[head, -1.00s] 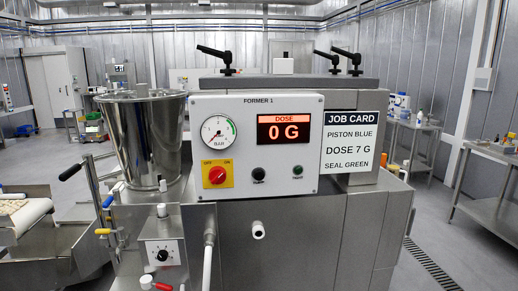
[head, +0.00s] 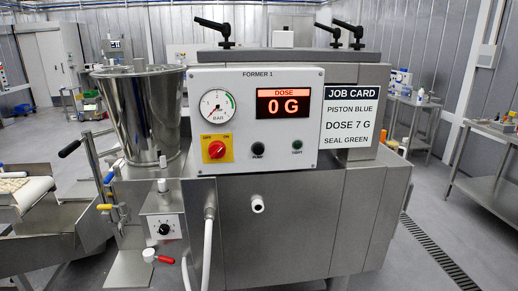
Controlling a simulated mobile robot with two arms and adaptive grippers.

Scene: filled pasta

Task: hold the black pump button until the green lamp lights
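The black pump button (head: 258,148) sits low on the white front panel (head: 310,148) of the former, with the label PUMP below it. The lamp (head: 297,145) to its right is dark green and looks unlit. The dose display (head: 283,103) reads 0 G in orange. The round gauge (head: 217,104), marked BAR, has its needle off the green band, as far as I can tell. The red rotary switch (head: 217,149) on a yellow plate is left of the button. Neither of my grippers is in view.
A steel hopper (head: 143,118) stands left of the panel. A control box (head: 164,228), a red-handled valve (head: 158,257) and a pale hose (head: 207,250) are below it. A short spout (head: 257,203) sticks out under the panel. The job card (head: 350,118) hangs at right.

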